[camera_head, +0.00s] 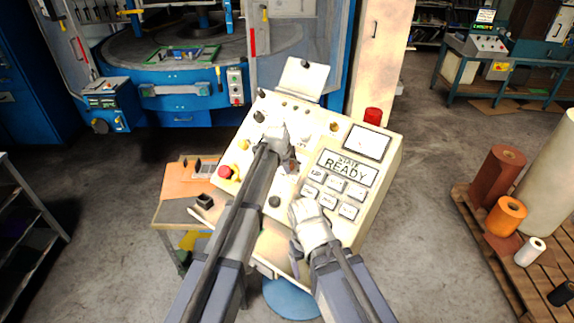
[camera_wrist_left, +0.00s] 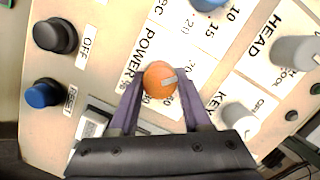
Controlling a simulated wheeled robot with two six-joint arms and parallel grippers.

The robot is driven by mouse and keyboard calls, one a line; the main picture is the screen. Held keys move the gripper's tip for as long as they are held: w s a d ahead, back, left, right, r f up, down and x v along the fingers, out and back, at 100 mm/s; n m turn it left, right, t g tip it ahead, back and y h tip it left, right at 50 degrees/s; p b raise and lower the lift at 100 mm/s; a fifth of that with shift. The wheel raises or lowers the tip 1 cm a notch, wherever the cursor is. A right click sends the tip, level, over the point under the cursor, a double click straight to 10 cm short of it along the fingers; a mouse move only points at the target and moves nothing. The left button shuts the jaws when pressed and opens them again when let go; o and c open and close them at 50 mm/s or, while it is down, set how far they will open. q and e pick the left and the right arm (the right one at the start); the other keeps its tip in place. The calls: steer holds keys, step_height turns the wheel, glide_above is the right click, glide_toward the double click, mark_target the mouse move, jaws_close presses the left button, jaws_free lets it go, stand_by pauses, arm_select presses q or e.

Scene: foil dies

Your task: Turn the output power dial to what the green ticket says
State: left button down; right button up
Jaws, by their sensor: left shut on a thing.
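The output power dial is a round orange knob (camera_wrist_left: 160,76) with a pale pointer mark toward its right side. The word POWER is printed beside it, and its scale numbers are partly covered. My left gripper (camera_wrist_left: 160,90) has its two purple fingers on either side of the knob, shut on it. In the head view my left gripper (camera_head: 289,162) is at the middle of the cream control panel (camera_head: 342,118), and the knob is hidden. My right gripper (camera_head: 296,247) hangs by the panel's lower edge; its finger opening is unclear. I cannot make out a green ticket.
A READY display (camera_head: 345,167) and several push buttons are on the panel's right. A red knob (camera_head: 225,172) is at its left. The left wrist view shows a black OFF knob (camera_wrist_left: 56,36), a blue RESET knob (camera_wrist_left: 43,93) and a white key knob (camera_wrist_left: 240,121) near my fingers.

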arm_select(q)
steer(key=shift+m, duration=0.3)
stand_by(0.4)
steer(key=shift+c, duration=1.8)
jaws_free()
steer(key=shift+r, duration=0.1)
steer(key=p+v, duration=0.6)
steer(key=v, duration=0.1)
steer(key=shift+s+r+p, duration=0.2)
steer(key=shift+s+p, duration=0.05)
steer(key=shift+p, duration=0.1)
steer(key=shift+a, duration=0.1)
